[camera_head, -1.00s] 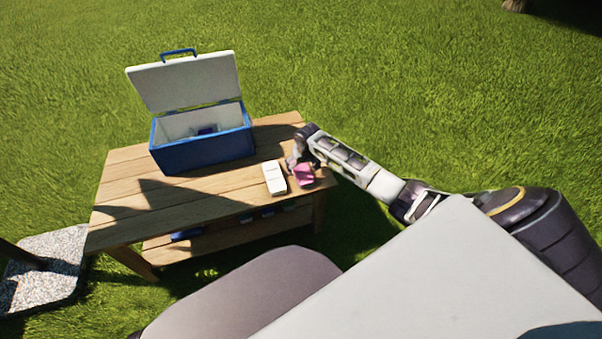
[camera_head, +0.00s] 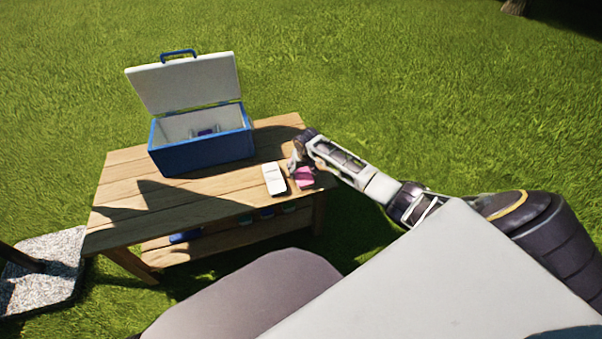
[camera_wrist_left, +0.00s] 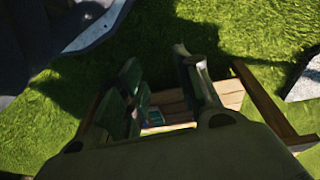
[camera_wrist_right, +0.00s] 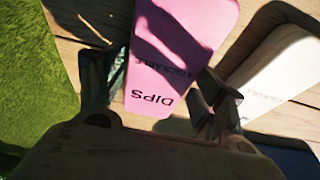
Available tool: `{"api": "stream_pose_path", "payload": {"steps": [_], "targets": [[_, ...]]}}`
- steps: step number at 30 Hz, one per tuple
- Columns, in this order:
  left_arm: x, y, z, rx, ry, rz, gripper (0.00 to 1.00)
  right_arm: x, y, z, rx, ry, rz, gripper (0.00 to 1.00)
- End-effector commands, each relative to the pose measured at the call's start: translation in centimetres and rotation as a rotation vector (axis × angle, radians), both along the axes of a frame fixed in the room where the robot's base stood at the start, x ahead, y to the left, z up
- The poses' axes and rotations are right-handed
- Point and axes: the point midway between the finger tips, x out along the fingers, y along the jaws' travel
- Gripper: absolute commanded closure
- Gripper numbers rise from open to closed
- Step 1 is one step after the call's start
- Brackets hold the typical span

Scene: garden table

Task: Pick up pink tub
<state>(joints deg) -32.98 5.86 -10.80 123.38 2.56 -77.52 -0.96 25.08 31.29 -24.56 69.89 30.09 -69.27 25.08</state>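The pink tub (camera_head: 304,177), marked DIPS, is on the wooden table near its right edge, beside a white tub. In the right wrist view the pink tub (camera_wrist_right: 178,55) shows large between and beyond my fingers, with finger shadows across it. My right gripper (camera_head: 296,160) is at the far side of the tub in the head view. In the right wrist view its fingers (camera_wrist_right: 155,100) are spread apart; I cannot tell whether they touch the tub. My left gripper (camera_wrist_left: 165,90) shows only in its own wrist view, fingers apart and empty, above the table's lower shelf.
The white tub (camera_head: 274,178) stands just left of the pink one. An open blue cooler (camera_head: 203,155) with a raised white lid stands at the back of the table (camera_head: 130,190). Dark items lie on the lower shelf (camera_head: 215,240). The table's left front is bare.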

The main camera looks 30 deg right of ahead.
Motion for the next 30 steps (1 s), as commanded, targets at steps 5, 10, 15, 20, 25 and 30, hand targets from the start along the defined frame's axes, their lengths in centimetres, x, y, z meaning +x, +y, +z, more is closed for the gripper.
{"api": "stream_pose_path", "payload": {"steps": [5, 10, 15, 20, 25, 30], "targets": [[0.0, 0.0, -0.1, 0.000, 0.001, 0.000, 0.67, 0.0, 0.0, 0.0, 0.000, 0.000, 0.000, 0.59], [0.1, 0.0, 0.0, 0.001, 0.000, 0.000, 0.67, 0.0, 0.0, 0.0, 0.000, -0.001, 0.000, 0.67], [0.1, 0.0, 0.1, 0.000, -0.003, 0.000, 0.67, 0.0, 0.0, 0.1, 0.000, -0.001, 0.000, 0.67], [0.2, 0.0, 0.3, 0.001, -0.005, 0.001, 0.67, 0.0, 0.0, 0.7, 0.000, -0.001, 0.000, 0.67], [0.1, 0.2, -0.2, 0.007, 0.003, 0.000, 0.67, 0.1, 0.0, 2.3, 0.000, -0.002, -0.001, 0.67], [-0.1, 0.4, -1.5, 0.017, 0.029, 0.003, 0.67, 0.1, -0.1, 4.7, -0.001, -0.002, 0.000, 0.67]]}}
